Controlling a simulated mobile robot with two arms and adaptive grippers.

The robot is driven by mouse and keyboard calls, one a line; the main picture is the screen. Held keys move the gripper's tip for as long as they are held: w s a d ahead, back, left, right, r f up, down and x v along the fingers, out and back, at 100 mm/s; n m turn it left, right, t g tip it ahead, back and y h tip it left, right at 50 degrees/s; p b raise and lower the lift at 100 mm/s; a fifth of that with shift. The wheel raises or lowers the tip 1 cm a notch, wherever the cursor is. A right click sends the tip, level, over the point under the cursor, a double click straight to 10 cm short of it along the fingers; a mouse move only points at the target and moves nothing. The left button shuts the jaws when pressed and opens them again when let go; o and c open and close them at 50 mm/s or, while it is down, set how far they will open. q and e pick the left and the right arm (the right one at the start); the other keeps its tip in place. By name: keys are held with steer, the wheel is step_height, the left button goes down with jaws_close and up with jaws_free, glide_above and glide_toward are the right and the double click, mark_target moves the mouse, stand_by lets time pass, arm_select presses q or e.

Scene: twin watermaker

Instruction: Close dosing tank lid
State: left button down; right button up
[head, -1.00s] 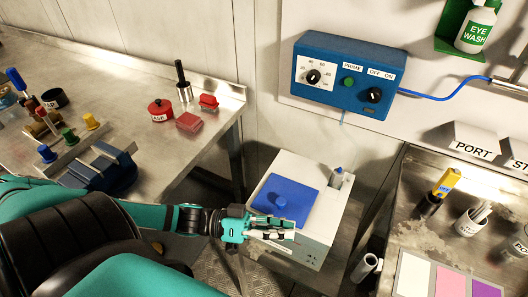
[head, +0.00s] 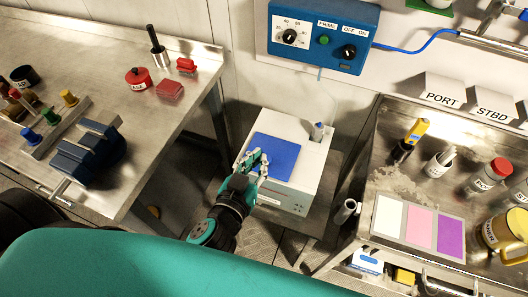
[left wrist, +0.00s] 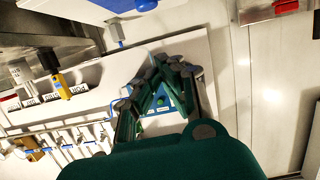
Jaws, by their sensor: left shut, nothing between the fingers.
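The dosing tank (head: 303,165) is a white box standing low between the two benches in the head view. Its blue lid (head: 284,152) appears to lie over the tank's top; I cannot tell if it is fully seated. My left gripper (head: 257,158) is shut and empty at the left part of the lid and hides the lid's knob. I cannot tell whether it touches the lid. In the left wrist view the closed fingers (left wrist: 172,72) show in the middle, with part of the blue lid (left wrist: 128,4) at the top edge. My right gripper is not in view.
A blue control box (head: 323,38) hangs on the wall above the tank. Steel benches flank the tank: the left one (head: 150,115) holds a red pot (head: 138,80), the right one (head: 385,165) several containers.

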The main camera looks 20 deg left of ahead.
arm_select(q)
steer(key=w+f, duration=0.2)
steer(key=w+f+p, duration=0.1)
steer(key=w+f, duration=0.1)
steer(key=shift+w+d+f, duration=0.1)
steer(key=shift+w+f, duration=0.05)
steer(key=shift+w, duration=0.25)
steer(key=shift+f, duration=0.5)
steer(key=b, duration=0.2)
steer(key=f+b, duration=0.1)
steer(key=b, duration=0.1)
steer(key=f+b, duration=0.1)
steer(key=b, duration=0.1)
steer(key=shift+s+f+t, duration=0.2)
steer(key=shift+s+t, duration=0.05)
steer(key=shift+t, duration=0.15)
steer(key=shift+s+r, duration=0.1)
steer(key=shift+d, duration=0.1)
